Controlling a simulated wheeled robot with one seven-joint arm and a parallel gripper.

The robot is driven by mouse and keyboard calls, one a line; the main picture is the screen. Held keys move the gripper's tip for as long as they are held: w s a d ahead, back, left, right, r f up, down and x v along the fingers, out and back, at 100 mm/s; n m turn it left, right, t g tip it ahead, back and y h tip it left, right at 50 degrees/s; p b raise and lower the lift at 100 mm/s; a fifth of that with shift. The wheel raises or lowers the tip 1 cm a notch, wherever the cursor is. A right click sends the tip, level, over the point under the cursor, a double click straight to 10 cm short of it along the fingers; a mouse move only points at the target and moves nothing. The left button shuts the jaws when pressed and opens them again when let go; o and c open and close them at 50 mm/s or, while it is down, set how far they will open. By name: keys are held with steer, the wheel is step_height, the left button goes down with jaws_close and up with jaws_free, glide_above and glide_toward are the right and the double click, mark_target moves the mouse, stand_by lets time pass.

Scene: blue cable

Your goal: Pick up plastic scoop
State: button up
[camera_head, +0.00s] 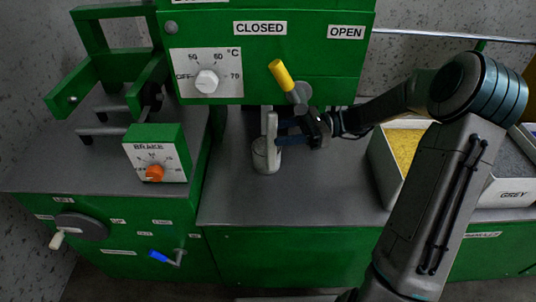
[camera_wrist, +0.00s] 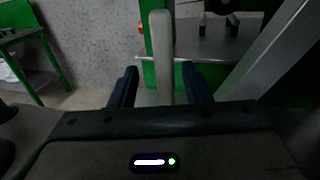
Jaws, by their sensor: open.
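The plastic scoop (camera_head: 267,155) is pale grey and stands on the grey worktop below the yellow-handled lever, its handle upright and its round cup at the bottom. My gripper (camera_head: 284,132) is level with the handle, reaching in from the right. In the wrist view the scoop handle (camera_wrist: 161,45) rises upright between the two dark fingers of my gripper (camera_wrist: 160,75). The fingers are open, with a gap on each side of the handle. The scoop's cup is hidden in the wrist view.
A green machine with a temperature dial (camera_head: 206,80) and a yellow-handled lever (camera_head: 281,74) hangs just above my gripper. A white bin with yellow granules (camera_head: 404,146) stands right. A brake box (camera_head: 156,155) stands left. The worktop (camera_head: 225,205) in front is clear.

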mark_target(268, 138)
steer(key=x, duration=0.2)
steer(key=b+x, duration=0.1)
steer(key=x, duration=0.1)
steer(key=shift+w+a+r, duration=0.15)
steer(key=shift+w+a, duration=0.05)
steer(key=shift+a, duration=0.05)
jaws_close()
